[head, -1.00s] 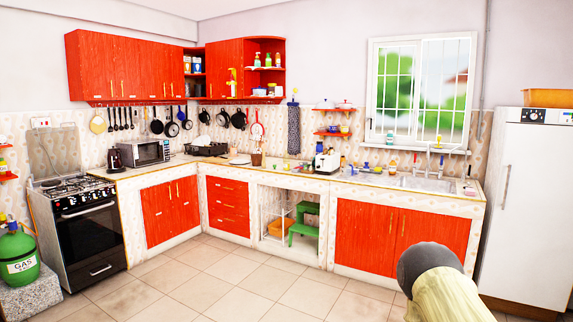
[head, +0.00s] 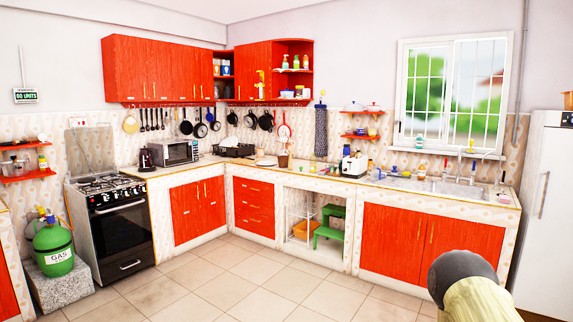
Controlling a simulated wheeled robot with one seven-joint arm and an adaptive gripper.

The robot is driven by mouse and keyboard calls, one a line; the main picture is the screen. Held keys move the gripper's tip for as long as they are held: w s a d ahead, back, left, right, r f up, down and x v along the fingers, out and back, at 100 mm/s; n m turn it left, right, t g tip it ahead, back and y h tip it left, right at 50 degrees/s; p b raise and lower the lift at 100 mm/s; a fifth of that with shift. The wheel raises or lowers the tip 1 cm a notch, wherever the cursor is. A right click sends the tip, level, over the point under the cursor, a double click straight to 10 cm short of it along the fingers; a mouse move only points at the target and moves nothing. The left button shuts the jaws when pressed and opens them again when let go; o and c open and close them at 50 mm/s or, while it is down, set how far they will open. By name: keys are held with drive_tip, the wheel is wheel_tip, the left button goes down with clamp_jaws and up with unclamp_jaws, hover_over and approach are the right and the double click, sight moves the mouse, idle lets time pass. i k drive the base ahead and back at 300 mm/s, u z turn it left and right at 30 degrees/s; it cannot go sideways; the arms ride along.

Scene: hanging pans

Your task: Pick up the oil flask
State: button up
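I cannot surely tell which object is the oil flask at this distance. A small bottle (head: 42,161) stands on the red wall shelf at the far left. Other small bottles and jars on the counter are too small to tell apart. Part of my arm shows at the lower right, in front of the red sink cupboards. My gripper is outside the view.
A tiled floor (head: 215,268) lies open in the middle. An L-shaped counter (head: 340,180) runs along the walls. A stove (head: 120,225) and a green gas cylinder (head: 53,247) on a stone block stand left. A white fridge (head: 545,215) stands right.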

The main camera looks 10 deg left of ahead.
sight(313, 159)
drive_tip(key=u, duration=0.05)
drive_tip(key=i, duration=0.95)
drive_tip(key=u, duration=0.3)
drive_tip(key=i, duration=4.2)
drive_tip(key=z, duration=0.1)
